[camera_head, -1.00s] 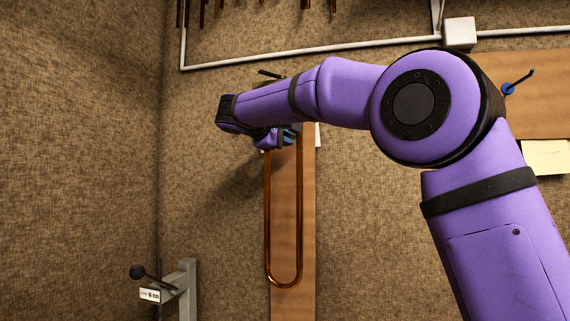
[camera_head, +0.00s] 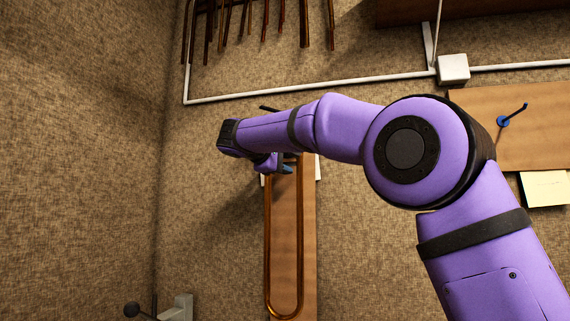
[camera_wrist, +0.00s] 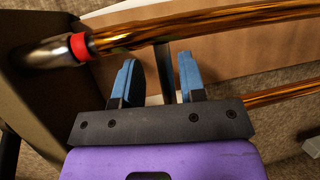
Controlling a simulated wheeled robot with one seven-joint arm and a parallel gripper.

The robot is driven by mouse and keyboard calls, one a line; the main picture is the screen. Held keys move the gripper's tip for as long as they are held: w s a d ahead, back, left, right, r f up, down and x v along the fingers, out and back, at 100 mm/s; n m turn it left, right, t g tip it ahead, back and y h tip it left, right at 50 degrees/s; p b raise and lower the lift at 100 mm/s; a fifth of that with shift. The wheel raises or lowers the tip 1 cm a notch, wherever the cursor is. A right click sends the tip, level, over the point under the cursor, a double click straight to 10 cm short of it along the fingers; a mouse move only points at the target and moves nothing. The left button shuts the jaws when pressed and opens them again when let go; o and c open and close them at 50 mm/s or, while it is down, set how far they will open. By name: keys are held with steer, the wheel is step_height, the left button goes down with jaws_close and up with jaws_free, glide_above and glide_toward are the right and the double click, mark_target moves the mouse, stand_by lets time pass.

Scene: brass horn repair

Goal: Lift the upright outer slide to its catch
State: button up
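The outer slide (camera_head: 301,240), a long copper-brown U-shaped tube, stands upright against a wooden board (camera_head: 286,240) on the wall, its bend at the bottom. My gripper (camera_head: 284,168) is at its upper end; the arm partly hides this. In the wrist view the slide's tube (camera_wrist: 215,22) runs across the top, with a red band and silvery end at left. A second tube section shows at right. My gripper (camera_wrist: 158,82) is open; its blue fingers stand either side of a dark crossbar (camera_wrist: 164,70), with small gaps. A dark lever (camera_head: 269,108) shows above my wrist; I cannot tell whether it is the catch.
A white rail (camera_head: 300,87) runs across the wall above my arm. Several dark tubes (camera_head: 247,22) hang above it. A blue-based hook (camera_head: 503,121) sits on a panel at right. A grey bracket (camera_head: 181,307) with a black knob is at lower left.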

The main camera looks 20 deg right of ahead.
steer(key=shift+s+a, duration=0.1)
steer(key=v, duration=1)
steer(key=shift+a, duration=0.25)
steer(key=shift+s+r, duration=0.1)
steer(key=s+d+f+g+y, duration=0.3)
steer(key=s+d+f+y, duration=0.3)
steer(key=s+d+f, duration=0.75)
steer(key=s+d+f+m+y, duration=0.1)
steer(key=s+f+m+y, duration=0.6)
steer(key=s+f, duration=1.5)
steer(key=shift+s+d+f, duration=0.35)
steer(key=shift+s+d, duration=0.05)
steer(key=shift+g, duration=0.3)
